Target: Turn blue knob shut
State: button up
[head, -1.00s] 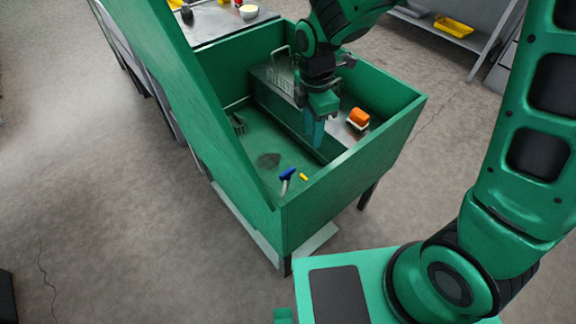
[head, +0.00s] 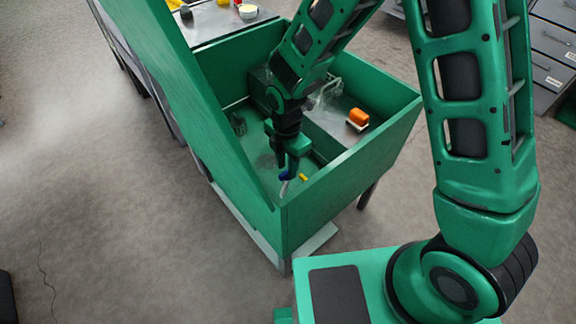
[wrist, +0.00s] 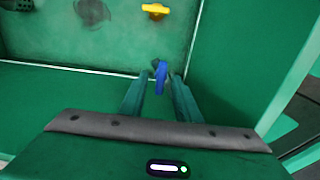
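The blue knob (wrist: 161,76) is a small lever-like handle low in the green basin, near its front wall. In the wrist view it lies between the tips of my two fingers, pointing roughly along them. My gripper (wrist: 159,85) is open, with a gap visible on each side of the knob, and I see no clear contact. In the head view, my gripper (head: 287,170) reaches down into the basin and partly covers the blue knob (head: 284,176). A yellow knob (wrist: 155,10) sits beyond the blue one, and it shows beside my fingers in the head view (head: 303,177).
The green basin (head: 345,160) has high walls around my gripper. Inside are an orange-and-white sponge (head: 358,118), a wire rack (head: 327,93) on a grey ledge and a dark drain (wrist: 91,11). A tall green panel (head: 205,100) rises on the left.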

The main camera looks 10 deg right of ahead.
jog(key=shift+f, duration=0.45)
grip_shut()
